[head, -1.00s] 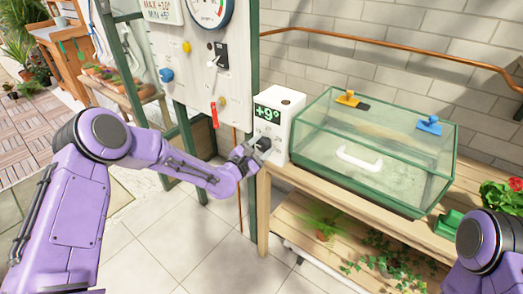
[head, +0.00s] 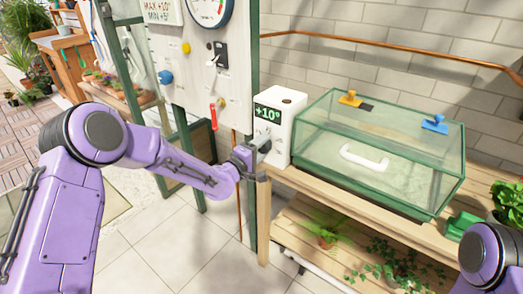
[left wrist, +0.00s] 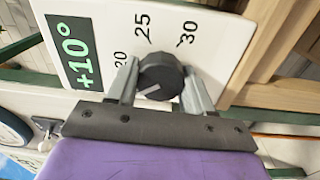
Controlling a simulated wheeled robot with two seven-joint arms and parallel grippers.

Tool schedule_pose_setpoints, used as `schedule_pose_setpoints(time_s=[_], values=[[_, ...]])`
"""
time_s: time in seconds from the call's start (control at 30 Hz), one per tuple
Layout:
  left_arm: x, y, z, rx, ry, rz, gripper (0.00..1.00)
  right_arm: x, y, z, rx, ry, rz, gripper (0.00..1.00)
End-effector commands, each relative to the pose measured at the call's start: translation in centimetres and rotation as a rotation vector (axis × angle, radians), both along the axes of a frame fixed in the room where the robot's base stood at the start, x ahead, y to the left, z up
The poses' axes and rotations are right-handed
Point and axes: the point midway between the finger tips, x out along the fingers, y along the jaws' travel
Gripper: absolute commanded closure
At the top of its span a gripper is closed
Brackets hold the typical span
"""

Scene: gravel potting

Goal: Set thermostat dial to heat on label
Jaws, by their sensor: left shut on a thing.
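The thermostat (head: 290,112) is a white box on the near left end of the wooden bench, its green display reading +10°. Its black dial (left wrist: 162,73) shows in the left wrist view, with a white pointer line slanting to the lower left of the picture. The marks 20, 25 and 30 show around it; lower marks are hidden. My left gripper (left wrist: 160,78) is shut on the dial, one finger on each side. In the head view my left gripper (head: 253,156) covers most of the dial. A sign (head: 162,10) reads MAX and MIN +5°; its MAX figure is unclear. My right gripper is out of view.
A glass case (head: 385,160) with a white handle stands right of the thermostat on the bench (head: 310,186). A copper pipe (head: 400,48) runs along the wall.

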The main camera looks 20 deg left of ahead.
Motion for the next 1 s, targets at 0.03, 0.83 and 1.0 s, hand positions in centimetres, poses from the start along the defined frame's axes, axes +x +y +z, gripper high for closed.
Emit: schedule_pose_setpoints(time_s=[0.03,0.83,1.0], values=[[-0.1,-0.1,-0.3,0.04,-0.012,-0.002,0.8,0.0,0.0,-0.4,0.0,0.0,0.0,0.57],[-0.1,-0.1,-0.3,0.756,-0.272,-0.002,0.8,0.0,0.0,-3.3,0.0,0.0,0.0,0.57],[-0.1,-0.1,-0.3,0.908,-0.327,-0.003,0.8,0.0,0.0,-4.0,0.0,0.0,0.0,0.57]])
